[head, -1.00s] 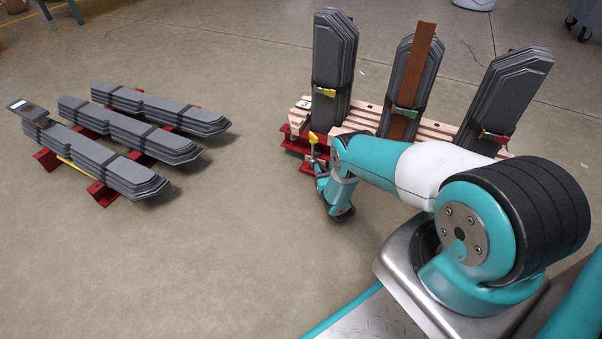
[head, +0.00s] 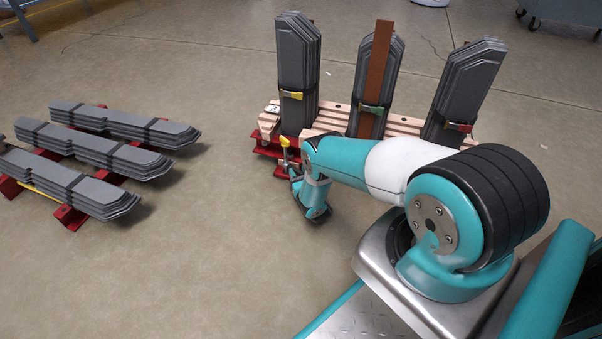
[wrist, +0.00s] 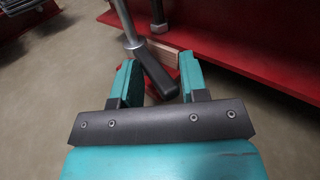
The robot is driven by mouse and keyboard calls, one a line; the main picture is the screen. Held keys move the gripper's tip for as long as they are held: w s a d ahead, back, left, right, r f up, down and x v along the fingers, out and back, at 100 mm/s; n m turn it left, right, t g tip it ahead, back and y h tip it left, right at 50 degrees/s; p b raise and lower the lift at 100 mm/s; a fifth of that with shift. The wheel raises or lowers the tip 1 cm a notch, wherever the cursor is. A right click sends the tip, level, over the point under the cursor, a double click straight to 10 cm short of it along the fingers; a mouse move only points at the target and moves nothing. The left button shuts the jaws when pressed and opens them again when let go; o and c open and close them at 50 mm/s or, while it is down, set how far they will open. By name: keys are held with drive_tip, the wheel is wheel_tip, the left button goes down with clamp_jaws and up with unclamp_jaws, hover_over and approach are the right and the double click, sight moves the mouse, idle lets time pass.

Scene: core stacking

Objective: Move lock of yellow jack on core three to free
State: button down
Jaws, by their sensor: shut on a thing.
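My gripper (wrist: 158,78) is shut on a dark lever handle (wrist: 154,70) on a metal rod, seen between its fingers in the wrist view. The lever hangs beside a red beam (wrist: 235,38). In the head view, a yellow-topped jack (head: 284,142) stands at the front left of the red base (head: 264,149), just above my wrist. My fingers are mostly hidden there. I cannot tell from these frames whether the held lever is the yellow jack's lock, or what position it is in.
Upright grey stacks with a yellow clamp (head: 292,96), a green clamp (head: 371,109) and a red clamp (head: 459,127) stand on the wooden-slatted base (head: 322,119). Grey stacks (head: 105,150) lie on red supports at the left. The floor between is clear.

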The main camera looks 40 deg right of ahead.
drive_tip(key=shift+w+d+r+h, duration=0.2)
drive_tip(key=shift+d+r, duration=0.1)
drive_tip(key=shift+d, duration=0.15)
drive_tip(key=shift+w+d+r+h, duration=0.15)
drive_tip(key=shift+d+r, duration=0.1)
drive_tip(key=shift+d, duration=0.15)
drive_tip(key=c, duration=1)
unclamp_jaws()
drive_tip(key=shift+d, duration=0.1)
drive_tip(key=shift+m, duration=0.3)
drive_tip(key=a, duration=0.1)
drive_tip(key=a+f, duration=0.1)
drive_tip(key=a, duration=0.2)
drive_tip(key=shift+w+f, duration=0.2)
drive_tip(key=shift+w, duration=0.1)
drive_tip(key=shift+c, duration=0.4)
drive_tip(key=shift+w+a, duration=0.1)
drive_tip(key=shift+a, duration=0.3)
drive_tip(key=shift+r, duration=0.1)
drive_tip(key=shift+s+p, duration=0.3)
drive_tip(key=shift+p, duration=0.1)
drive_tip(key=p+v, duration=0.7)
drive_tip(key=v, duration=0.9)
drive_tip(key=shift+s+a+r, duration=0.1)
drive_tip(key=shift+s+a, duration=0.15)
drive_tip(key=shift+s, duration=0.1)
